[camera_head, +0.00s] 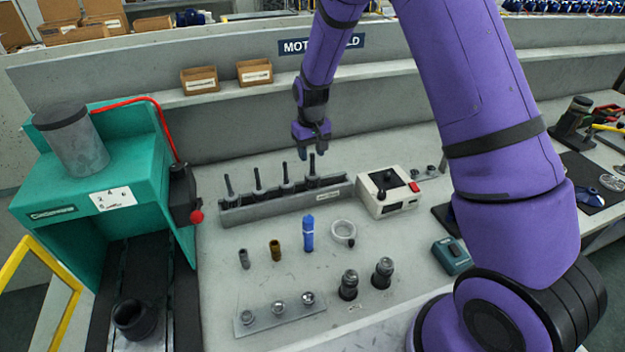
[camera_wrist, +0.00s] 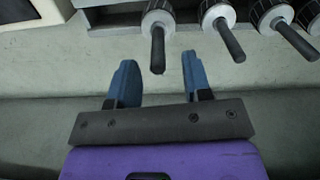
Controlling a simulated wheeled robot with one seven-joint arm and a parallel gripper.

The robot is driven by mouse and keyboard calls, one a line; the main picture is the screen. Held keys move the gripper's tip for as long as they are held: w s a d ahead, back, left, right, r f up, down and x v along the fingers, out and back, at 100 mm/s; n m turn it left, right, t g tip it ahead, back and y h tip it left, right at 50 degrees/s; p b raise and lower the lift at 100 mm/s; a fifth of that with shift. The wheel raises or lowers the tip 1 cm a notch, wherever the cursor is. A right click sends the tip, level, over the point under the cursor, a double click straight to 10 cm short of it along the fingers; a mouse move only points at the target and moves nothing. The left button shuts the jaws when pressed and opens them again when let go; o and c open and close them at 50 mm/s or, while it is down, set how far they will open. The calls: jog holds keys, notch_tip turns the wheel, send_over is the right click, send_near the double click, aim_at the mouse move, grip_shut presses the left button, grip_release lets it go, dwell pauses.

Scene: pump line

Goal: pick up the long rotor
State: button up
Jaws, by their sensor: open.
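Several dark-shafted rotors stand upright in a row in a grey rack (camera_head: 262,212) on the bench. The rotor at the right end (camera_head: 312,179) appears to stand tallest, but I cannot tell for sure which is the long one. My gripper (camera_head: 312,152) is open and empty, close above and behind that right-end rotor. In the wrist view, my blue fingers (camera_wrist: 158,68) are spread apart. The tip of the nearest rotor's shaft (camera_wrist: 158,50) shows in the gap between them, a little beyond. Other rotors (camera_wrist: 228,38) stand to its right in that view.
A white device with a black knob and red button (camera_head: 389,193) stands right of the rack. A teal press (camera_head: 100,180) stands left. In front are a blue cylinder (camera_head: 308,233), a pale ring (camera_head: 343,232) and dark fittings (camera_head: 382,273). A grey ledge runs behind.

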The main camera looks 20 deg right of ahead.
aim_at(312, 171)
jog(key=f, duration=0.4)
jog(key=shift+s+d, duration=0.1)
jog(key=shift+s, duration=0.1)
jog(key=shift+c, duration=0.2)
grip_shut()
jog(key=shift+r, duration=0.1)
notch_tip(312, 171, up, 10)
jog(key=shift+f, duration=0.1)
dwell(0.5)
